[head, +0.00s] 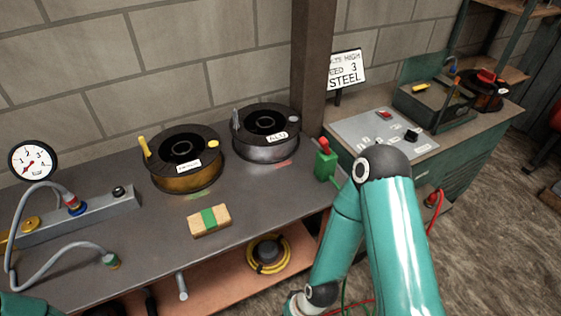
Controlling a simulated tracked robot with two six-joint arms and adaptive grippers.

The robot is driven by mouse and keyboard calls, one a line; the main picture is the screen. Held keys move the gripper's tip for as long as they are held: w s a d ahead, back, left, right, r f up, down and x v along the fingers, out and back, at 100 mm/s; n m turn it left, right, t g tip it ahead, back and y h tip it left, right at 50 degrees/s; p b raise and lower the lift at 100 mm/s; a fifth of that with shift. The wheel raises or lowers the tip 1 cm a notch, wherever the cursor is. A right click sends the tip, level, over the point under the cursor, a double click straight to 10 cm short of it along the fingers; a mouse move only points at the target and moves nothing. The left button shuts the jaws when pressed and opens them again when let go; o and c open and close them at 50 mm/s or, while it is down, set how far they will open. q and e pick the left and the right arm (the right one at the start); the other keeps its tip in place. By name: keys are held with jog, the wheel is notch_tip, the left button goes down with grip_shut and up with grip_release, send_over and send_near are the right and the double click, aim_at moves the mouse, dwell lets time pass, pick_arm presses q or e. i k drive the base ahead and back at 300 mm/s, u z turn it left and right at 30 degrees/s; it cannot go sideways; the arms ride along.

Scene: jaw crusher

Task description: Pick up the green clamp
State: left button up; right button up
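A green clamp-like piece (325,163) with a red top stands at the right edge of the dark workbench, close to the post. Its lower part is near my teal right arm, which rises in front of the bench; I cannot tell if they touch. My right gripper is not in the picture; the arm bends down toward the bottom edge. Only a teal bit of my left arm shows in the bottom left corner, and its gripper is out of view.
The workbench (150,238) holds two spools (185,172) (262,148), a wooden block (195,228) with a green band, a gauge (33,160) and grey hoses. A lower shelf holds a yellow ring (253,262). A control panel (365,132) stands right of the post (315,65).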

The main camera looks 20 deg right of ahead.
aim_at(325, 165)
jog(key=z, duration=0.35)
jog(key=i, duration=0.2)
jog(key=u, duration=2.05)
jog(key=k, duration=1.65)
jog(key=z, duration=1.15)
jog(key=i, duration=1.1)
jog(key=z, duration=0.05)
